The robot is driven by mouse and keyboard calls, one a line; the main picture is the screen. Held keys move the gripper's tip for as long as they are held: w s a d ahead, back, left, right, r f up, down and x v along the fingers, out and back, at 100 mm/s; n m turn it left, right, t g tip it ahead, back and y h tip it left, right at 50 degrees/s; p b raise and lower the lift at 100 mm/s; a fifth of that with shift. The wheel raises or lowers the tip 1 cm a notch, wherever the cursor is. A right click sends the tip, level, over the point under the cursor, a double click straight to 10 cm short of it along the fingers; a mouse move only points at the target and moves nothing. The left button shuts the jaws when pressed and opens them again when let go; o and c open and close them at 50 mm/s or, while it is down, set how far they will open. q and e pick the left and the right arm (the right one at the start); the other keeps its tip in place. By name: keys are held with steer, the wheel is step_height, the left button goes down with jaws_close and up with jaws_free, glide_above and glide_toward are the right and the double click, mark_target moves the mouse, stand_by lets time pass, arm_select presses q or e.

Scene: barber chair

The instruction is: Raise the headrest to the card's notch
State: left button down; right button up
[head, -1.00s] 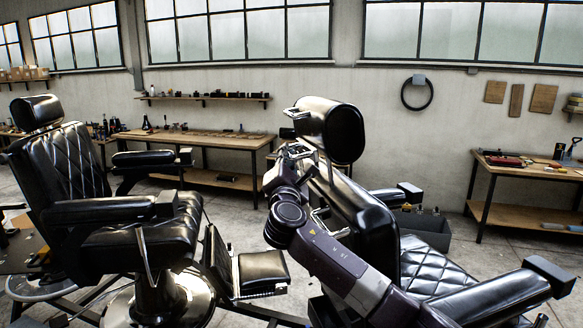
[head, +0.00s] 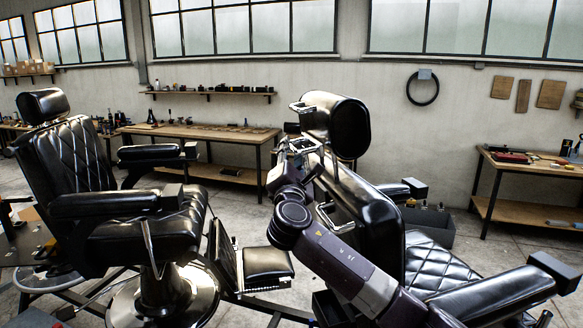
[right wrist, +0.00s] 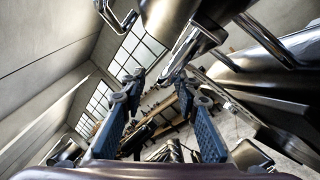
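The near barber chair, seen from behind at the right, has a black padded headrest (head: 347,128) above its black backrest (head: 365,215). A metal handle (head: 302,107) sticks out at the headrest's left side. My right gripper (head: 300,146) is beside the headrest's lower left, near the top of the backrest; contact cannot be told. In the right wrist view the right gripper's dark fingers (right wrist: 160,103) are spread apart, with nothing seen held. A metal bar (right wrist: 190,45) shows just beyond them. I cannot make out the card or the notches. My left gripper is not in view.
A second black barber chair (head: 75,165) stands at the left, with a footrest (head: 265,263) reaching toward the middle. A workbench (head: 195,133) lines the back wall, and another bench (head: 530,165) stands at the right.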

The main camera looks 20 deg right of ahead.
steer(key=v, duration=1)
steer(key=shift+s+d+f, duration=0.1)
steer(key=shift+s, duration=0.05)
